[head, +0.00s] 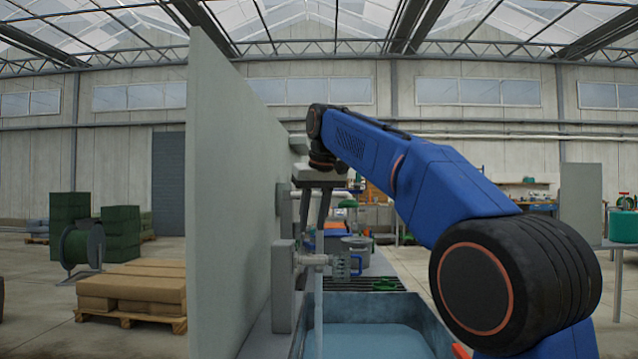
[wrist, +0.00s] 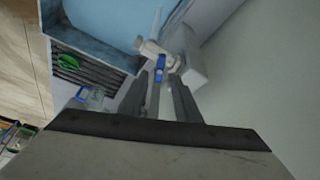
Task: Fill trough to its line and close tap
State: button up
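The trough (head: 432,325) is at the bottom of the head view, with pale blue water (head: 370,341) in it; it also shows at the top of the wrist view (wrist: 120,15). I cannot make out a fill line. The whitish tap (head: 308,259) sticks out from the panel over the trough. A pale strip (head: 318,310) below it looks like running water. In the wrist view the tap (wrist: 152,47) has a blue handle (wrist: 160,66). My gripper (head: 313,238) points down at the tap; its fingers (wrist: 160,82) are apart, one on either side of the handle, with gaps visible.
A tall grey panel (head: 232,200) stands left of the trough. A clear jug with a blue handle (head: 343,266) and a green item (head: 384,284) are by a dark grate (head: 362,285) behind the trough. A pallet of sacks (head: 135,288) and a hose reel (head: 82,247) stand left.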

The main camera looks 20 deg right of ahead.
jog(key=v, duration=1.2)
jog(key=shift+r, duration=0.35)
jog(key=shift+s, duration=0.1)
dwell(6.3)
